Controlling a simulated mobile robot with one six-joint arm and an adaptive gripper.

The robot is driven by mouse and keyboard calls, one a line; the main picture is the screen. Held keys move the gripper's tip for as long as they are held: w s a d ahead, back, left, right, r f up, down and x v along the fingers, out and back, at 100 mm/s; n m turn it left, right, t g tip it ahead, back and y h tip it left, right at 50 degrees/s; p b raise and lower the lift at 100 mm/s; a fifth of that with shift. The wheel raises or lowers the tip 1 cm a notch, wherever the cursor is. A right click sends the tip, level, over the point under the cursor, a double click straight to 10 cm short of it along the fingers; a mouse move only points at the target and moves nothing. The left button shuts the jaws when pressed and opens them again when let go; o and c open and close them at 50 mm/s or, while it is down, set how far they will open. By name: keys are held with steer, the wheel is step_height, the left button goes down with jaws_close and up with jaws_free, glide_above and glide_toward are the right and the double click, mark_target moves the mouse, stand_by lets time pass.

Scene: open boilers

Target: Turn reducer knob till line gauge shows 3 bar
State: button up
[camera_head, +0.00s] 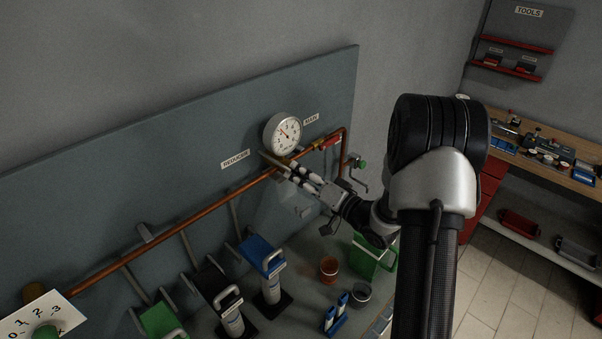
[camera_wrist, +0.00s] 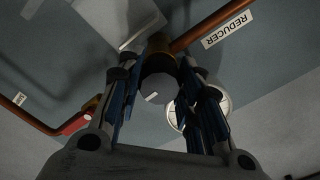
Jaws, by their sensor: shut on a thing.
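My gripper (camera_head: 286,168) is at the copper pipe just below the gauge, near the REDUCER label (camera_head: 236,159). In the wrist view its two fingers (camera_wrist: 165,95) stand on either side of the dark round reducer knob (camera_wrist: 158,66) and are shut on it. The fingers hide most of the knob in the head view. The round white line gauge (camera_head: 283,134) sits above the pipe. Its needle seems to point up and left, but the figures are too small to read. In the wrist view the gauge (camera_wrist: 174,116) is partly hidden behind the right finger.
The copper pipe (camera_head: 150,249) runs along the grey panel. A red part (camera_head: 331,142) is on it near the MAIN label (camera_head: 311,120), with a green-knobbed crank (camera_head: 361,163) beyond. Below stand a blue-topped unit (camera_head: 262,254), an orange cup (camera_head: 328,268) and a green crate (camera_head: 373,257).

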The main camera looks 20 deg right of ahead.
steer(key=shift+m, duration=0.4)
steer(key=o, duration=1.1)
steer(key=shift+c, duration=0.2)
steer(key=v, duration=1.2)
